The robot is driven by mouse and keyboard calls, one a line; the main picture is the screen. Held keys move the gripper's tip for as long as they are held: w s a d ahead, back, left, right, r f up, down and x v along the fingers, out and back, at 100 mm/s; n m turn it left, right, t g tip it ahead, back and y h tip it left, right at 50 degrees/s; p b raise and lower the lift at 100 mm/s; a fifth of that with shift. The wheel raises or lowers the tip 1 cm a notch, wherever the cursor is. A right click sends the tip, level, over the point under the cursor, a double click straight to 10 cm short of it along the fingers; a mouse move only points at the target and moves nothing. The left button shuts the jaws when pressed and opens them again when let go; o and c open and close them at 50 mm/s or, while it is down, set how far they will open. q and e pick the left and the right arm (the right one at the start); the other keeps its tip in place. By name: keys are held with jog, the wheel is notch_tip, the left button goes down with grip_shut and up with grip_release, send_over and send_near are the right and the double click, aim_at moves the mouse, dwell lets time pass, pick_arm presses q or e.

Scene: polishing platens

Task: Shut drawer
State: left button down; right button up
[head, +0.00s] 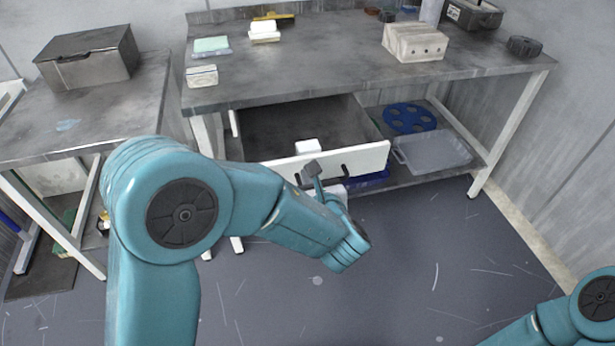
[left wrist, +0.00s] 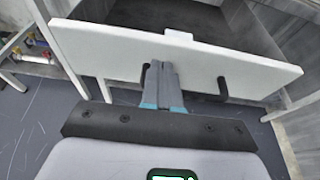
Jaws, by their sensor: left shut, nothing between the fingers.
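The drawer (head: 375,158) under the grey workbench stands pulled out, with its dark inside showing. Its white front panel has two dark handles; the panel also fills the upper part of the left wrist view (left wrist: 105,52). My left gripper (head: 308,168) is shut and empty, its fingertips at the drawer front between the two handles. In the left wrist view the shut fingers (left wrist: 160,70) point at the panel, beside the left handle (left wrist: 143,78). I cannot tell whether they touch the panel. My right gripper is out of view; only part of my right arm shows at lower right.
The workbench top (head: 330,62) carries a beige box (head: 414,42), a black round part (head: 524,46) and small items. A lower shelf holds a blue reel (head: 410,118) and a clear tray (head: 433,153). A side table with a grey metal box (head: 88,57) stands left. The floor in front is clear.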

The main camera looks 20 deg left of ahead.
pick_arm(q)
jog(key=shift+w+a, duration=0.4)
jog(key=shift+w, duration=0.15)
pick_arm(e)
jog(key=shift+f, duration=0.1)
